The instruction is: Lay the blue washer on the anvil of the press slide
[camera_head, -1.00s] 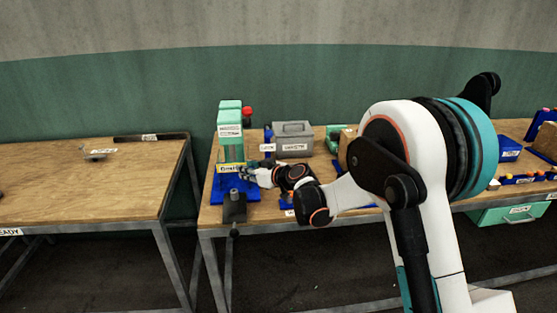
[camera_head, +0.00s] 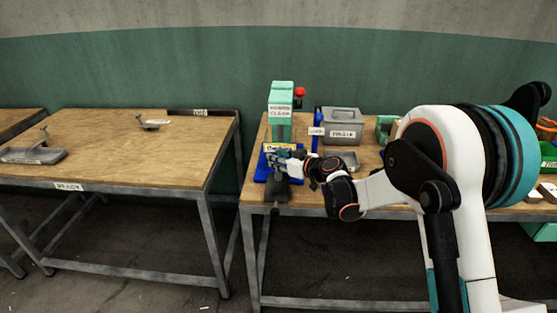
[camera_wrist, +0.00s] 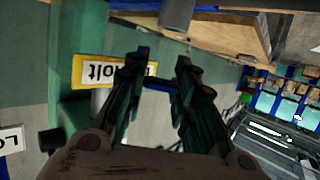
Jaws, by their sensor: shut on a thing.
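The green press (camera_head: 281,105) stands at the left end of the right-hand workbench, with a blue base (camera_head: 262,173) and a red knob (camera_head: 300,91). My gripper (camera_head: 277,155) is at the front of the press, just above its base. In the wrist view my gripper's two dark fingers (camera_wrist: 160,80) are shut on a thin blue piece, which looks like the blue washer (camera_wrist: 158,85), seen edge-on between the tips. A yellow-framed label (camera_wrist: 100,72) on the press is just left of the fingers. The anvil of the slide cannot be made out; my gripper covers that area.
A grey lidded box (camera_head: 342,127) and a blue post stand right of the press. A dark clamp-like part (camera_head: 277,188) is at the bench's front edge. The left table (camera_head: 120,165) is mostly bare, with a small grey part (camera_head: 148,124) and a grey tray (camera_head: 35,155).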

